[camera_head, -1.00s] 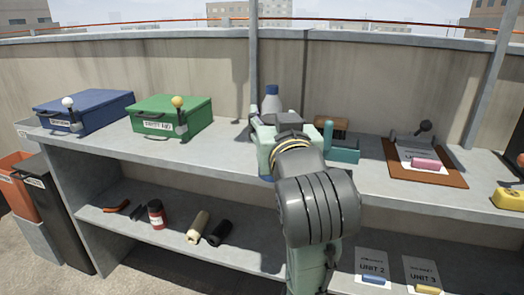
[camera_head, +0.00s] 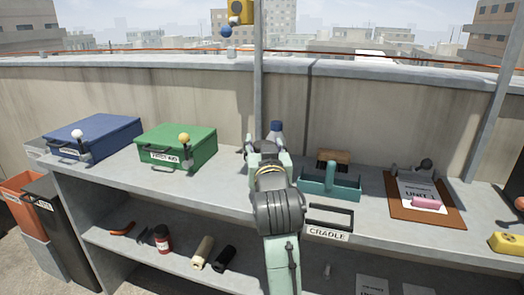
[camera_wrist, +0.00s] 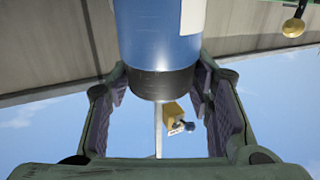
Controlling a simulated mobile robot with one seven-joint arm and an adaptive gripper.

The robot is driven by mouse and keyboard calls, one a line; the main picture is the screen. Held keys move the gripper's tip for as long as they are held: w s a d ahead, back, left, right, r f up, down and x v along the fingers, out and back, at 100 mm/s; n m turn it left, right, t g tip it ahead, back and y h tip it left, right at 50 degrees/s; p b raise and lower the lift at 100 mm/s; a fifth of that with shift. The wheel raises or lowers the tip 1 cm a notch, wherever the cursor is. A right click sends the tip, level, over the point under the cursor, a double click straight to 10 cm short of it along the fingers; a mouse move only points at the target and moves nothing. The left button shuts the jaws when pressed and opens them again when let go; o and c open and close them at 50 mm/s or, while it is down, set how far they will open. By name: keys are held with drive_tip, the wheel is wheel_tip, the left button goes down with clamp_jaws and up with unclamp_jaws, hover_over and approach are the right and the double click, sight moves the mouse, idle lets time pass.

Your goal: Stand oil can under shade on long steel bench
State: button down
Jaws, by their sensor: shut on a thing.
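My gripper (camera_head: 265,142) is above the middle of the long steel bench (camera_head: 215,192), near the back wall. It is shut on a blue cylinder with a dark end band, apparently the oil can (camera_wrist: 160,35), which sits between the pads in the wrist view. In the head view only a dark blue tip of the oil can (camera_head: 276,126) shows past the fingers. My gripper and arm hide the rest, and I cannot tell whether its base touches the bench. I cannot pick out a shade for certain.
A blue box (camera_head: 95,137) and a green box (camera_head: 177,147) stand left. A teal tray (camera_head: 330,183), a brush (camera_head: 333,158), a cradle (camera_head: 328,222) and a clipboard (camera_head: 425,198) lie right. A pole (camera_head: 257,80) rises behind my gripper, with a yellow fixture (camera_head: 238,12) high beside it.

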drive_tip(key=shift+w+a, duration=0.15)
drive_tip(key=shift+w, duration=0.35)
drive_tip(key=shift+w+a, duration=0.15)
drive_tip(key=shift+w, duration=0.35)
drive_tip(key=shift+w+f, duration=0.15)
drive_tip(key=shift+f, duration=1.65)
drive_tip(key=shift+f, duration=0.1)
drive_tip(key=c, duration=0.8)
unclamp_jaws()
drive_tip(key=shift+f, duration=0.1)
drive_tip(key=shift+r, duration=0.2)
